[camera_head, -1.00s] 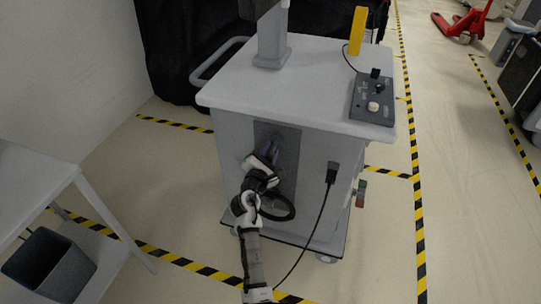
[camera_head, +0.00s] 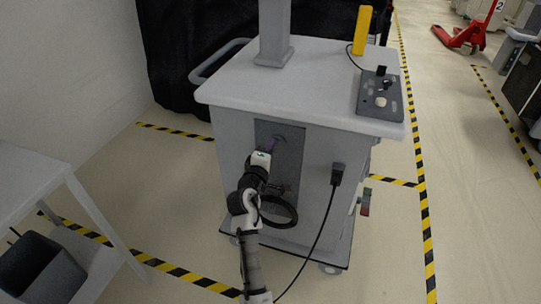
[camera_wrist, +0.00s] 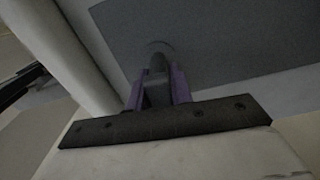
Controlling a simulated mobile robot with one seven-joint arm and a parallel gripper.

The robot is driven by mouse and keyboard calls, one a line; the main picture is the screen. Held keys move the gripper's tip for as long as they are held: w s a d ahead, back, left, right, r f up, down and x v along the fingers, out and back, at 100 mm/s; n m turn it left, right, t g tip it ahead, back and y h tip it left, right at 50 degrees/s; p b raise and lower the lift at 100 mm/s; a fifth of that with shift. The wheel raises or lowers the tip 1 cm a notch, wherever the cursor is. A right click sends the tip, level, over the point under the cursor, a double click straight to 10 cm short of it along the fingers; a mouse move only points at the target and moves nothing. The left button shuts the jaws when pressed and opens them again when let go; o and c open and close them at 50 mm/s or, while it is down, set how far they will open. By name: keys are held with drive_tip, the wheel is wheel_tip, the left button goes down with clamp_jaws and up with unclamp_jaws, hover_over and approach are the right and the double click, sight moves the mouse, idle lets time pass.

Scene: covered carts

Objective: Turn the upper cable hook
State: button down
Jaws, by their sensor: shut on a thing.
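The upper cable hook (camera_wrist: 158,62) is a short dark grey peg on the cart's dark side panel. In the wrist view my gripper (camera_wrist: 158,90) has its purple fingers on either side of the hook, shut on it. In the head view my gripper (camera_head: 272,147) is at the upper part of the panel (camera_head: 291,160), and the hook is mostly hidden there. Below it a black cable coil (camera_head: 292,222) hangs against the panel, partly behind my arm.
The grey cart (camera_head: 320,165) has a control box (camera_head: 379,96) and a yellow block (camera_head: 362,30) on top. A black cable (camera_head: 322,230) runs from its plug down to the floor. A white table (camera_head: 30,170) and dark bin (camera_head: 40,270) stand at left.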

drive_tip(key=m+b, duration=0.3)
drive_tip(key=m, duration=0.1)
drive_tip(key=shift+m, duration=0.4)
drive_tip(key=m+b, duration=0.3)
drive_tip(key=shift+d+m, duration=0.1)
drive_tip(key=shift+m, duration=0.2)
drive_tip(key=m+b, duration=0.1)
drive_tip(key=m, duration=0.1)
drive_tip(key=m+b, duration=0.2)
drive_tip(key=shift+s+d+r, duration=0.1)
drive_tip(key=shift+d+r, duration=0.05)
drive_tip(key=m+b, duration=0.1)
drive_tip(key=m, duration=0.1)
drive_tip(key=m+b, duration=0.2)
drive_tip(key=shift+d+r+m, duration=0.15)
drive_tip(key=shift+d+m, duration=0.05)
drive_tip(key=shift+m, duration=0.1)
drive_tip(key=c, duration=1.2)
unclamp_jaws()
drive_tip(key=shift+r, duration=0.1)
drive_tip(key=shift+c, duration=0.2)
drive_tip(key=shift+s, duration=0.15)
